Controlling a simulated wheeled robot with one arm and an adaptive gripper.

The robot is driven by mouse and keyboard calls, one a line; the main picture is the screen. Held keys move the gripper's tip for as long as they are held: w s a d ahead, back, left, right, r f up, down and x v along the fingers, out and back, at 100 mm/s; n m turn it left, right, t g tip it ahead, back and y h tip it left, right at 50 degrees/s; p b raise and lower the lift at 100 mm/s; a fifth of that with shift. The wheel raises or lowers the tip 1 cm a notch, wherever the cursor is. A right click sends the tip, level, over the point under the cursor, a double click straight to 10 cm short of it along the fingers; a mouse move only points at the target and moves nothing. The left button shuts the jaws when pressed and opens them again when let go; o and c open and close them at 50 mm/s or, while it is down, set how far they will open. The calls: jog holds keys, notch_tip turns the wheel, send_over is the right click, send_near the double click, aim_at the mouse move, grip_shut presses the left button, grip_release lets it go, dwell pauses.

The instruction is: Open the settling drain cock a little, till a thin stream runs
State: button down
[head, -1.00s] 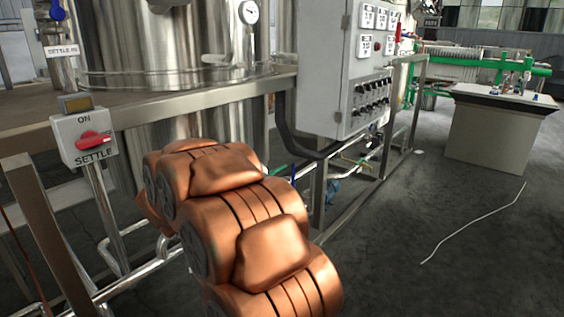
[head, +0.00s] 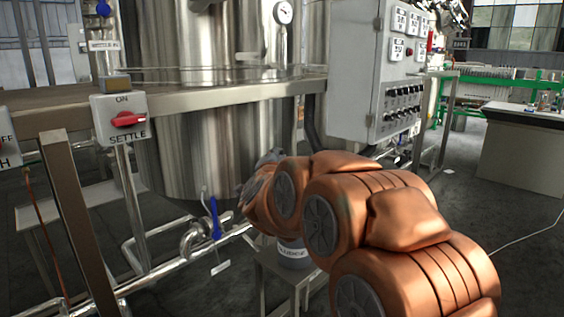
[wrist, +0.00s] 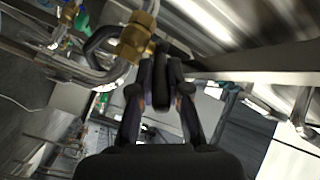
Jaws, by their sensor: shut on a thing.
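In the wrist view a brass cock (wrist: 137,40) sits on the steel pipework at the upper left of my fingers. A dark lever (wrist: 161,82), apparently its handle, runs between the fingers. My gripper (wrist: 161,72) is shut on this lever. No stream shows in either view. In the head view my gripper and the brass cock are hidden behind my orange arm, which reaches in under the steel tank (head: 190,150). The SETTLE switch box (head: 120,122) with a red knob stands at the left.
A blue-handled valve (head: 214,217) with a white tag (head: 220,267) is on the low pipework left of my arm. A labelled grey bucket (head: 294,254) stands on a low stand beside my arm. The control cabinet (head: 358,75) is above right. Floor at the right is open.

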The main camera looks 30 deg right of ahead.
jog(key=shift+d, duration=0.15)
jog(key=c, duration=1.4)
grip_release()
jog(key=shift+w+d, duration=0.1)
jog(key=shift+c, duration=0.2)
jog(key=o, duration=0.3)
jog(key=shift+s+a, duration=0.5)
jog(key=shift+a, duration=0.05)
jog(key=v, duration=1)
jog(key=shift+s+a, duration=0.2)
jog(key=shift+s, duration=0.1)
